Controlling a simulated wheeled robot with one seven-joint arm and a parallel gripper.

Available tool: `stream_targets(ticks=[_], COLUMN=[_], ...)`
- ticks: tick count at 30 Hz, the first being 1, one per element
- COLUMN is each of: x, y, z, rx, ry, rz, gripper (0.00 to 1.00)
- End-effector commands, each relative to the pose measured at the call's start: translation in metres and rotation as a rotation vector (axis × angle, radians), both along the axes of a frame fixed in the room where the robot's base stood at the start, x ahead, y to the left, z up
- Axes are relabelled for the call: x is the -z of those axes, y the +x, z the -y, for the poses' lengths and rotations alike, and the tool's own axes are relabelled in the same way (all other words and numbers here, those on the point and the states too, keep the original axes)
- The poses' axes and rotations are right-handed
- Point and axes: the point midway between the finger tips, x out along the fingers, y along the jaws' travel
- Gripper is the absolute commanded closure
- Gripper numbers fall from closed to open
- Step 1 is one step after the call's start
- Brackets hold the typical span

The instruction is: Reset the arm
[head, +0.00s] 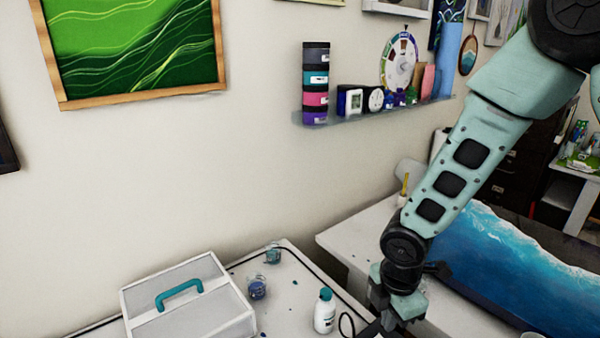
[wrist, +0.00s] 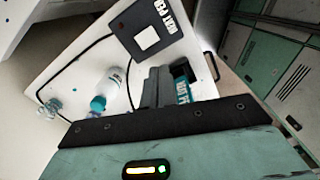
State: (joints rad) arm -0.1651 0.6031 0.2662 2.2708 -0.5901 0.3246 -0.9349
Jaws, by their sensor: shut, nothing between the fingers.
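My teal arm reaches down from the upper right in the head view. Its wrist end is low over the right part of the white work table (head: 292,312). My gripper (wrist: 160,80) is shut and empty in the wrist view, with its dark fingers together above the table. In the head view the fingertips are partly cut off by the lower edge. A white bottle with a teal cap (head: 325,311) stands left of my gripper, apart from it. It also shows in the wrist view (wrist: 109,86).
A white box with a teal handle (head: 187,303) and small cups (head: 257,288) stand on the table. A dark square device (wrist: 146,32) lies near the gripper. An ocean-patterned panel (head: 505,265) lies at right. A wall shelf (head: 375,116) holds several jars.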

Motion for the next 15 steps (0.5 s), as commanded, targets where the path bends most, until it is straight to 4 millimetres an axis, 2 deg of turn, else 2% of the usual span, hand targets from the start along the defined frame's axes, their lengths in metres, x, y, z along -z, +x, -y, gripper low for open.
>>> stream_targets(ticks=[1,7,12,15], x=[-0.001,-0.03,-0.042,-0.044], y=[-0.01,-0.068,-0.125,-0.152], z=[-0.008,-0.029,-0.04,-0.042], rx=[0.098,0.546,0.892,1.044], ry=[0.002,0.02,0.05,0.065], rz=[0.017,0.029,0.01,-0.009], gripper=[1.0,1.0,1.0,1.0])
